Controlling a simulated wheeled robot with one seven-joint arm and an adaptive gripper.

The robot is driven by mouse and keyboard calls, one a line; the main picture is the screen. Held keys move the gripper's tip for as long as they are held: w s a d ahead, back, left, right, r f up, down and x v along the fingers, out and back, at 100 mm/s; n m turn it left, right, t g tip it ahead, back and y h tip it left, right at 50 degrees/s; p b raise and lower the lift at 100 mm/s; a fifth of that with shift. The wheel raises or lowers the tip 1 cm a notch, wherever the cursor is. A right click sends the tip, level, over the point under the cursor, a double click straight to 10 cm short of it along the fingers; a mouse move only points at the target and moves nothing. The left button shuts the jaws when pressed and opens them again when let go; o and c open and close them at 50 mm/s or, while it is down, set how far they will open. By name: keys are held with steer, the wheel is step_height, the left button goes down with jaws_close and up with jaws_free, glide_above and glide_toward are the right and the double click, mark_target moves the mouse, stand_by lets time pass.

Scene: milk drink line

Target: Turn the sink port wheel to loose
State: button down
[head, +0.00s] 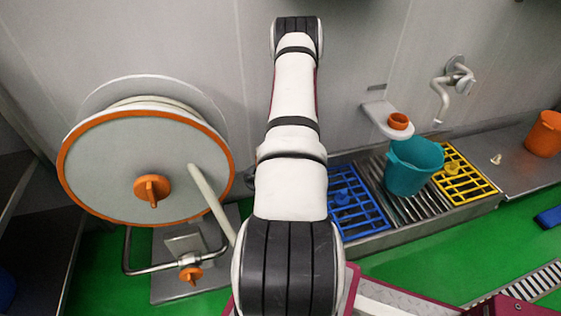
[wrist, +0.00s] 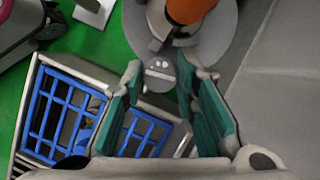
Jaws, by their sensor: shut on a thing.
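My gripper (wrist: 160,78) shows in the wrist view, its teal-padded fingers shut on a small grey round part with white marks, which looks like the sink port wheel (wrist: 158,73). An orange cylinder (wrist: 186,10) and a wide pale grey disc (wrist: 218,38) sit just beyond the fingertips. The fingers partly cover how these parts join, and I cannot read the wheel's setting. In the head view my arm hides the gripper and the wheel.
A steel sink (head: 385,243) holds a blue grid (head: 355,215), a teal bucket (head: 415,170) and a yellow grid (head: 465,180). The blue grid also shows in the wrist view (wrist: 62,115). A hose reel (head: 110,165) stands left.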

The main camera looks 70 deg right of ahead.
steer(key=shift+n+g+b, duration=0.35)
steer(key=shift+n+g, duration=0.35)
steer(key=shift+n, duration=1.2)
steer(key=c, duration=1.3)
jaws_free()
steer(key=shift+w, duration=0.1)
steer(key=v, duration=1.2)
steer(key=shift+d+f, duration=0.1)
steer(key=shift+d, duration=0.05)
